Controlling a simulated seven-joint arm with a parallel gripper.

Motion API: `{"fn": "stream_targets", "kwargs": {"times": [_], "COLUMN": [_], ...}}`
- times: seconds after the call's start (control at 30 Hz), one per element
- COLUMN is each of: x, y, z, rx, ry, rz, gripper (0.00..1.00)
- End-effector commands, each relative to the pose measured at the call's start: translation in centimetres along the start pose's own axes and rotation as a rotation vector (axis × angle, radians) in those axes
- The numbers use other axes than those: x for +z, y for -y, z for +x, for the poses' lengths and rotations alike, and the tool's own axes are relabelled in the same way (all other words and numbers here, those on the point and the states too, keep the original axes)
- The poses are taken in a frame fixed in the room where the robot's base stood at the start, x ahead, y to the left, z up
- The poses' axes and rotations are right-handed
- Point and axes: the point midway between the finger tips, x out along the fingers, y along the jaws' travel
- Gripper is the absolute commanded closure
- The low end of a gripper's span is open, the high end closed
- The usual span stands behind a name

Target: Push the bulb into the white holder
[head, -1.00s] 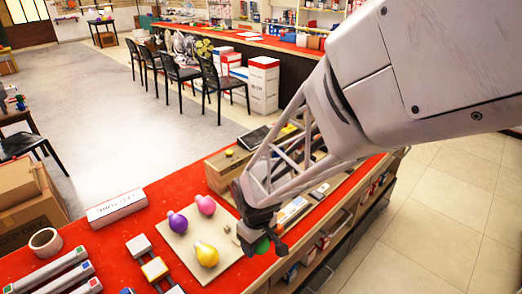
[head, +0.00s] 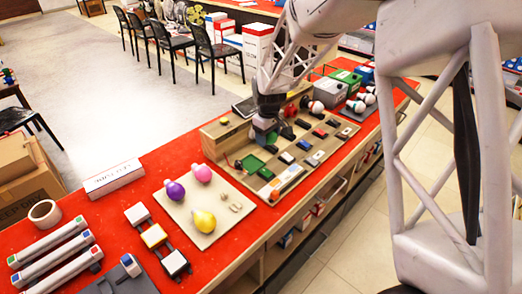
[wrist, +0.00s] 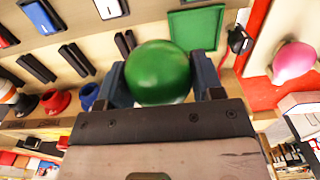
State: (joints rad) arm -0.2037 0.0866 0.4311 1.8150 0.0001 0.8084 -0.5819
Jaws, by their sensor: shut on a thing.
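My gripper (head: 266,122) is shut on the green bulb (wrist: 158,72), whose round green end faces the wrist camera between the two dark fingers. In the head view the bulb (head: 271,137) is mostly hidden by the gripper, over the wooden board of parts. A white round-topped piece (head: 316,107), possibly the white holder, stands to the right of the gripper in the head view. A similar white piece (wrist: 8,90) shows at the left edge of the wrist view, beside red and blue ones. The bulb is apart from it.
A beige tray (head: 230,228) holds purple (head: 174,190), pink (head: 201,173) and yellow (head: 204,221) bulbs. The wooden board (head: 225,140) carries a green square (head: 250,162) and several small switches. A grey box (head: 331,92) and a green box (head: 346,78) stand behind at right.

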Motion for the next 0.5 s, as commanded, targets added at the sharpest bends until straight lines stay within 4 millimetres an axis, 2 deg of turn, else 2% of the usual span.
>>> {"fn": "stream_targets", "kwargs": {"times": [0.1,0.2,0.33,0.5], "x": [-1.0,-1.7,-2.1,-2.3], "y": [-2.7,-4.3,-5.8,-6.3], "z": [0.0,0.1,0.0,0.1], "rx": [0.000,0.000,0.000,0.000], "ry": [0.000,0.001,0.000,0.000], "rz": [0.003,0.001,0.001,0.000], "gripper": [0.62,0.62,0.62,0.62]}}
